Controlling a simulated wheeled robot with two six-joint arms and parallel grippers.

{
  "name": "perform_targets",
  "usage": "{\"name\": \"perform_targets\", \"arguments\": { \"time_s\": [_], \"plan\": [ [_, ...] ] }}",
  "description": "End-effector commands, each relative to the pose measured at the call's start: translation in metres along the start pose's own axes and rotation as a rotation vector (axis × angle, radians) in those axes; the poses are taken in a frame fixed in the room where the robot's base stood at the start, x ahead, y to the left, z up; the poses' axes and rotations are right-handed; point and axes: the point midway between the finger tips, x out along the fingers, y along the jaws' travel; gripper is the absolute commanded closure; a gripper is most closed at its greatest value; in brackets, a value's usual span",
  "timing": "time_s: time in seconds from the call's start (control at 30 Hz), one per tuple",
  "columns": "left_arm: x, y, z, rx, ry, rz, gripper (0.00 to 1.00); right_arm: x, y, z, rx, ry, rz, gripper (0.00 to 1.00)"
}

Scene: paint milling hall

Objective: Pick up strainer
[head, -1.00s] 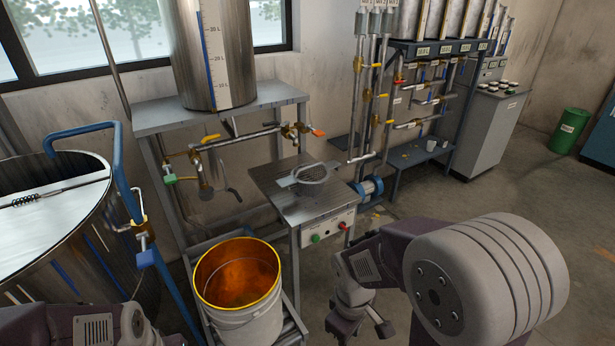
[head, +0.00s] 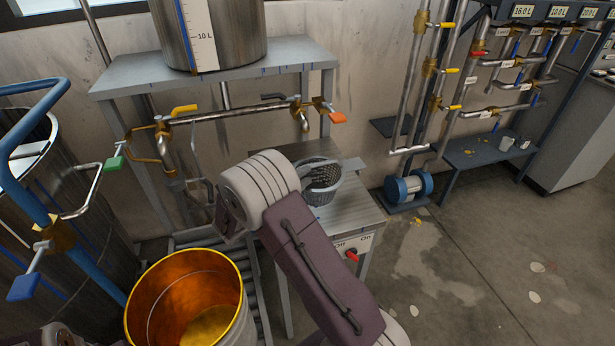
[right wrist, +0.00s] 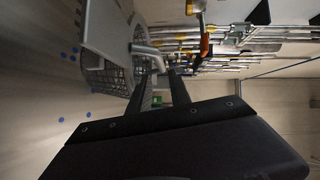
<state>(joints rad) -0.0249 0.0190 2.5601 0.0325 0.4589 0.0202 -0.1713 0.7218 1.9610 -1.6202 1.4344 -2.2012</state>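The strainer (head: 322,192) is a grey mesh basket with a flat tab on its right. It stands upright on a small metal table (head: 352,215) in the head view. In the right wrist view the strainer (right wrist: 110,78) is just left of my fingertips, with a grey bar of its handle reaching toward them. My right gripper (right wrist: 163,78) has its two dark fingers apart, close to that bar. I cannot tell if they touch it. In the head view my right wrist largely hides the gripper. My left gripper is out of view.
A bucket (head: 150,300) with an orange-yellow inside stands at lower left. A pipe with valves (head: 235,115) runs above and behind the table. A large drum (head: 75,200) is at far left. A switch box (head: 350,248) is on the table front.

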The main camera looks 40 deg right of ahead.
Motion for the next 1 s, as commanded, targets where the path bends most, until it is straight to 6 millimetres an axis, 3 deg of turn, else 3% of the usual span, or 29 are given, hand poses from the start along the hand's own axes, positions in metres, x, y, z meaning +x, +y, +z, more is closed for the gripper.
{"name": "perform_targets", "arguments": {
  "time_s": [0.17, 0.4, 0.57, 0.8, 1.0],
  "plan": [
    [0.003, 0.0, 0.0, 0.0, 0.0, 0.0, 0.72, 0.001, 0.003, 0.001, 0.0, -0.003, 0.001, 0.76],
    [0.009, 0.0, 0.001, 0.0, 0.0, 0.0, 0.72, 0.035, 0.003, 0.001, 0.002, -0.001, 0.001, 0.76],
    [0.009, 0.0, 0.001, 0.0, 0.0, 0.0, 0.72, 0.041, 0.003, 0.002, 0.003, -0.002, 0.003, 0.76],
    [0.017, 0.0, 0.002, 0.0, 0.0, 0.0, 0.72, 0.081, 0.003, 0.008, 0.002, 0.0, 0.003, 0.76],
    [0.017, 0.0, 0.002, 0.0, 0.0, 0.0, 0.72, 0.09, 0.001, 0.009, 0.002, -0.003, 0.002, 0.76]
  ]
}}
